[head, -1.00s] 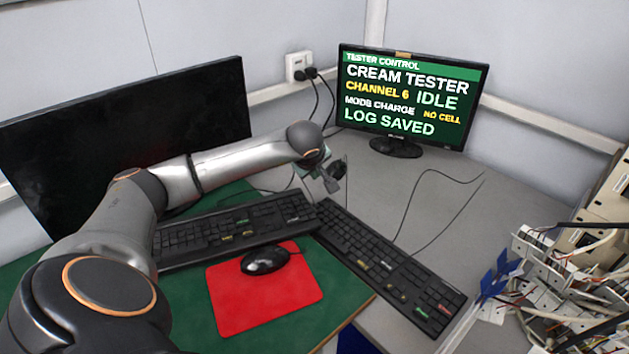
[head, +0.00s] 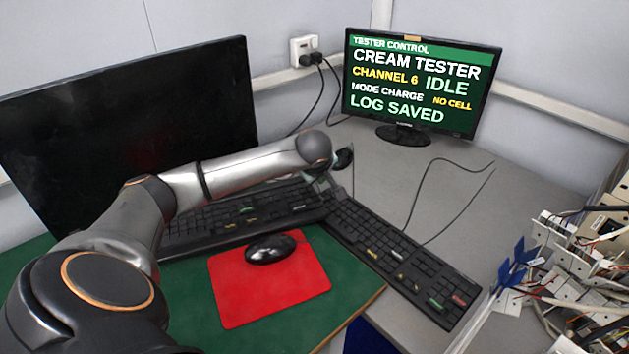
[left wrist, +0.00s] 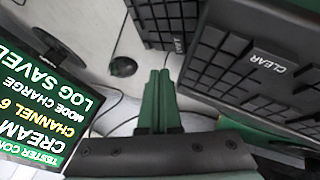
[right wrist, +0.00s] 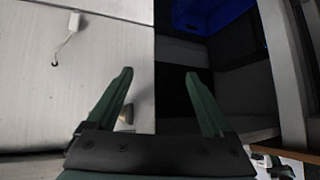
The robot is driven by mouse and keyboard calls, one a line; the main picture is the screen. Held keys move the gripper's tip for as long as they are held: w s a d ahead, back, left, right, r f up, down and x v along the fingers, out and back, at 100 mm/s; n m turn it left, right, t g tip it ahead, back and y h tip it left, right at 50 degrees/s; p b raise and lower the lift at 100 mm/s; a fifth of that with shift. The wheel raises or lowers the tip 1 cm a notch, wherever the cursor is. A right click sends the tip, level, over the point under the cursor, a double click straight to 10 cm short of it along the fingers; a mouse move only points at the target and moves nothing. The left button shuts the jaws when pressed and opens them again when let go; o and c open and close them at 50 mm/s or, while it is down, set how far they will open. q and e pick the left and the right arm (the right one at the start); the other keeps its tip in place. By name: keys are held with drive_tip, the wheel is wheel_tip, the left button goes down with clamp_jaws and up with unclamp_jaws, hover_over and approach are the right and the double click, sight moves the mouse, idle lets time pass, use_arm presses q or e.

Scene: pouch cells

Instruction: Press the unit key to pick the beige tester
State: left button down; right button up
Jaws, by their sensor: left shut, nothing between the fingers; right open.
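The monitor (head: 418,85) reads "CREAM TESTER", "CHANNEL 6", "IDLE" and "LOG SAVED"; it shows upside down in the left wrist view (left wrist: 45,100). The right-hand keyboard (head: 400,255) lies at an angle, with a few coloured key labels. My left gripper (head: 322,184) is at its far left end. In the left wrist view its green fingers (left wrist: 158,75) are shut and empty, close to a keyboard (left wrist: 165,20) with a small white-labelled key (left wrist: 179,46). That label is too small to read surely, and contact cannot be told. My right gripper (right wrist: 160,72) is open and empty.
A second keyboard (head: 245,215) adjoins on the left; a "CLEAR" key (left wrist: 265,62) shows in the left wrist view. A mouse (head: 270,249) lies on a red pad (head: 290,295). A dark monitor (head: 130,130) stands behind. Wired equipment (head: 590,270) crowds the right.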

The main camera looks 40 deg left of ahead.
use_arm(q)
drive_tip(key=shift+a+f+b, duration=0.25)
drive_tip(key=shift+f+b, duration=0.25)
drive_tip(key=shift+f, duration=0.55)
drive_tip(key=shift+d+f+b, duration=0.1)
drive_tip(key=shift+f+b, duration=0.2)
drive_tip(key=shift+d+f, duration=0.1)
drive_tip(key=shift+d, duration=0.05)
use_arm(e)
drive_tip(key=shift+w+d+f, duration=0.2)
drive_tip(key=shift+w+f, duration=0.15)
drive_tip(key=shift+f, duration=0.15)
drive_tip(key=shift+s, duration=0.15)
drive_tip(key=shift+s+f, duration=0.2)
drive_tip(key=shift+f, duration=0.1)
